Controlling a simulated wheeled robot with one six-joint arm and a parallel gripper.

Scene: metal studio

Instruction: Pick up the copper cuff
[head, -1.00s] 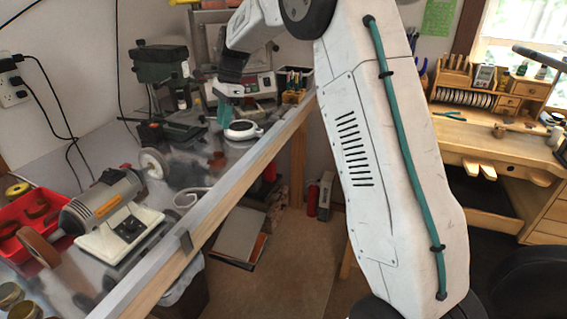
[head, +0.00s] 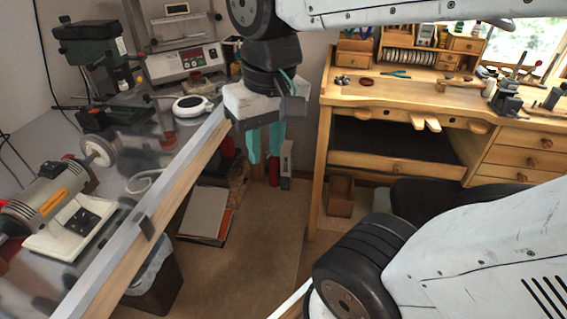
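My gripper (head: 264,158) hangs with its teal fingers pointing down, over the floor just right of the metal table's edge. The fingers are apart, with nothing seen between them. I cannot tell for sure which thing is the copper cuff. A small reddish-brown ring-like piece (head: 367,83) lies on the wooden workbench (head: 345,102), to the right of and beyond my gripper. A small reddish-brown piece (head: 168,138) also shows on the metal table (head: 140,150), left of my gripper. Both are too small to make out well.
Blue-handled pliers (head: 396,74) lie on the workbench. A bin (head: 155,285) and flat boards (head: 205,215) sit on the floor.

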